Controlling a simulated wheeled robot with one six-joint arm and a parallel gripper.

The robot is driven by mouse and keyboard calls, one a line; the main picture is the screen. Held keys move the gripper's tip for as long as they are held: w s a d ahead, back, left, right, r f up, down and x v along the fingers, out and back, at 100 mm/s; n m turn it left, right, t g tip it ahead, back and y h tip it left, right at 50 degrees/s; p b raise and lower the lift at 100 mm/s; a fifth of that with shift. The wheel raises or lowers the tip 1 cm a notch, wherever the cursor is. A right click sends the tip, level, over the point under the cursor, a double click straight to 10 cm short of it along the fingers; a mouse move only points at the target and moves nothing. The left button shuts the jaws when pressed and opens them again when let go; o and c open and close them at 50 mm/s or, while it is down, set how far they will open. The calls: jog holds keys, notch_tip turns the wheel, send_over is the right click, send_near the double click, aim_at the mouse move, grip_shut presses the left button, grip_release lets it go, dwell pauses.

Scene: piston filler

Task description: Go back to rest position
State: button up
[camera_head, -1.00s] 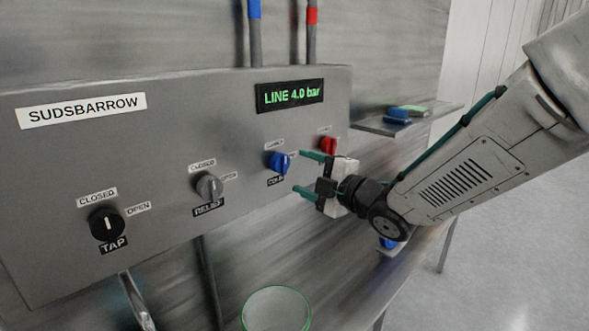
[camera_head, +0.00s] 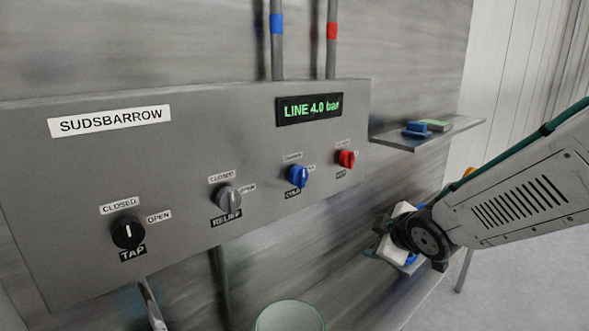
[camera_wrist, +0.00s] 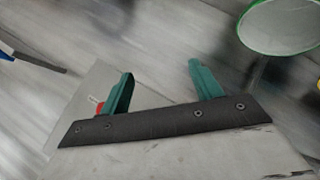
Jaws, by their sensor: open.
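My gripper (camera_head: 378,238) is at the right of the head view, below and right of the control panel (camera_head: 60,220) and apart from its knobs. In the wrist view its two green fingers (camera_wrist: 158,88) stand apart with nothing between them. The panel carries a black TAP knob (camera_head: 127,233), a grey RELIEF knob (camera_head: 228,197), a blue COLD knob (camera_head: 298,176) and a red knob (camera_head: 347,159). The display (camera_head: 310,108) reads LINE 4.0 bar. The fingertips are hard to make out in the head view.
A shelf (camera_head: 400,140) at the right holds a blue and a green item (camera_head: 427,127). A green-rimmed round container (camera_head: 290,318) is at the bottom; it also shows in the wrist view (camera_wrist: 280,25). A lower ledge and blue item lie partly behind my gripper.

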jog(key=s+d+m+g+h, duration=0.3)
jog(key=s+d+m+g, duration=0.3)
jog(key=s, duration=0.5)
jog(key=s+r+m+g, duration=0.1)
jog(key=s+r+m, duration=0.1)
jog(key=s, duration=0.7)
jog(key=s+d+r+m+g, duration=0.1)
jog(key=s+r+m+g, duration=0.1)
jog(key=s+m, duration=0.3)
jog(key=shift+s+d+r+y, duration=0.35)
jog(key=shift+s+r, duration=0.35)
jog(key=shift+s, duration=1.3)
jog(key=shift+a, duration=0.1)
